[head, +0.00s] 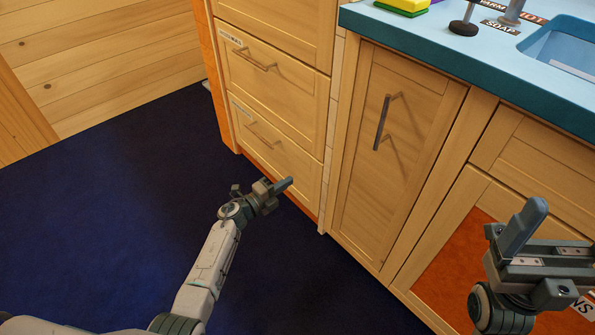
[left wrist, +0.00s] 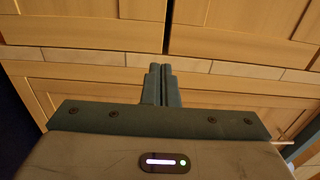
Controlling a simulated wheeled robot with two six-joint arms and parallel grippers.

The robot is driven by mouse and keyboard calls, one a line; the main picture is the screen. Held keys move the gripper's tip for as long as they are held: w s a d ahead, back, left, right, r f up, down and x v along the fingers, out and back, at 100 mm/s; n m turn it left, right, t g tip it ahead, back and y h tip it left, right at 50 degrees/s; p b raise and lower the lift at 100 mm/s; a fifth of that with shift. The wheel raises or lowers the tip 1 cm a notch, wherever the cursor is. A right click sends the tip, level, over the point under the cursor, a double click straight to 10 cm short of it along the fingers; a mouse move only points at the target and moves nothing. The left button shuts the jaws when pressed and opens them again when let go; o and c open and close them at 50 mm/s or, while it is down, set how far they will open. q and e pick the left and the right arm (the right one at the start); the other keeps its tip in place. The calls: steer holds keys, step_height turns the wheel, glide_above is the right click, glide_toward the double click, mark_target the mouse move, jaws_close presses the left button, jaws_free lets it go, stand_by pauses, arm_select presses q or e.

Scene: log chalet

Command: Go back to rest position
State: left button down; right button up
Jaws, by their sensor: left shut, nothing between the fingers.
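My left gripper (head: 284,184) is in the lower middle of the head view, above the dark blue floor and in front of the wooden drawers. Its fingers are together with nothing between them; the closed fingers also show in the left wrist view (left wrist: 161,84), pointing at the cabinet fronts. My right gripper (head: 522,228) is at the lower right of the head view, in front of the lower cabinet. One upright finger shows clearly; I cannot tell where the other one is.
Two drawers (head: 265,80) with bar handles and a tall cabinet door (head: 400,150) are closed. The blue counter (head: 440,45) holds a yellow-green sponge (head: 403,6) and a sink (head: 560,50). The dark blue floor (head: 110,190) at left is clear.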

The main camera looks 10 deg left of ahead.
arm_select(q)
steer(key=v, duration=0.3)
steer(key=shift+s+a, duration=0.15)
steer(key=shift+s, duration=0.05)
steer(key=shift+r, duration=0.1)
